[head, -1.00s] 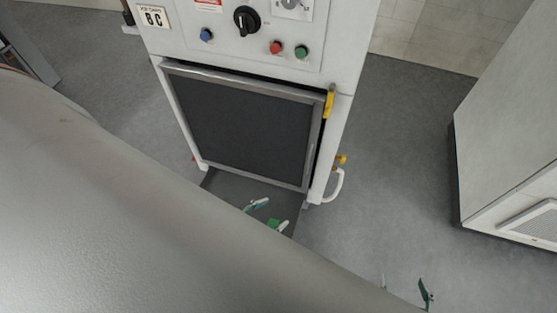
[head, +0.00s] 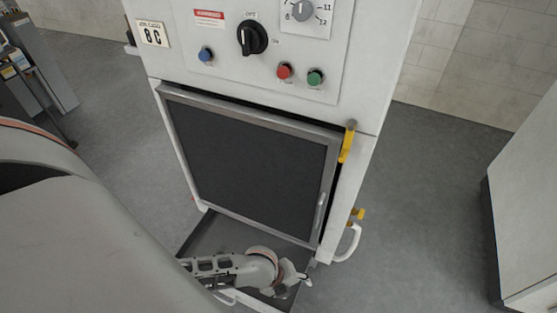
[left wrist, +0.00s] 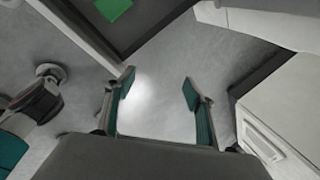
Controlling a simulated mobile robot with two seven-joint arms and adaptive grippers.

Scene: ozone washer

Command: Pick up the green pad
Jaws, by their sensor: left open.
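The green pad (left wrist: 113,8) is a flat bright green piece at the top edge of the left wrist view, partly cut off by the frame. It lies on a dark surface inside a pale rim. I cannot make it out in the head view. My left gripper (left wrist: 157,85) is open and empty in the left wrist view, with green-faced fingertips apart over grey floor. The pad is above and left of the fingertips there, apart from them. In the head view, my left gripper (head: 298,278) is small, at the low dark tray. My right gripper is not in view.
The white washer cabinet (head: 365,170) has a closed dark door (head: 245,155), a yellow latch (head: 347,142) and a white side handle (head: 350,243). A low dark tray (head: 222,234) extends beneath the door. A pale cabinet stands at right, with grey floor (head: 425,220) between.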

